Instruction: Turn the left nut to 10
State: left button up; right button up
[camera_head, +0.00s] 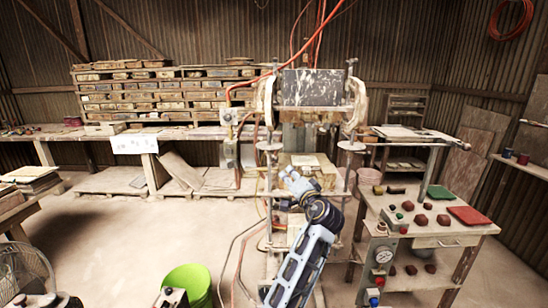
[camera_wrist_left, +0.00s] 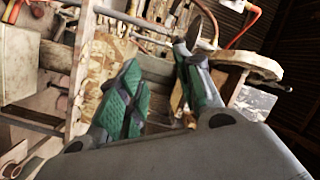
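The tile press (camera_head: 310,88) stands at the centre of the head view, with a threaded rod on each side. A round, nut-like disc (camera_head: 268,146) sits on its left rod, and a similar one (camera_head: 351,146) sits on the right rod. I cannot read any number on them. My left gripper (camera_head: 290,176) is in front of the press, below and right of the left disc and apart from it. In the left wrist view, its green-padded fingers (camera_wrist_left: 160,62) are spread with a gap between them. I see nothing held. My right gripper is not in view.
A worktable (camera_head: 450,232) with a gauge, buttons and reddish lumps stands to the right. A green bucket (camera_head: 189,282) is on the floor at lower left. Orange hoses (camera_head: 240,85) hang beside the press. A long bench with stacked tiles (camera_head: 160,95) lines the back wall.

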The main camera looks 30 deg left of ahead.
aim_at(276, 160)
pick_arm(q)
jog(key=shift+n+g+y, duration=0.3)
jog(key=shift+n+y, duration=0.1)
jog(key=shift+y, duration=0.1)
jog(key=w+a+r+p, duration=0.1)
jog(key=w+a, duration=0.1)
jog(key=a, duration=0.1)
jog(key=w+a+r+p, duration=0.1)
jog(key=w+a, duration=0.1)
jog(key=a, duration=0.1)
jog(key=w+a+p, duration=0.1)
jog(key=w+a, duration=0.1)
jog(key=a, duration=0.2)
jog(key=shift+r, duration=0.4)
jog(key=shift+x, duration=0.8)
jog(key=shift+w+a, duration=0.1)
jog(key=shift+w, duration=0.05)
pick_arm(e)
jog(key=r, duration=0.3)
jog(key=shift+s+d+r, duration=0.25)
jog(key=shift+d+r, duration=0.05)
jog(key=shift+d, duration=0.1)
pick_arm(q)
jog(key=shift+f, duration=0.1)
grip_shut()
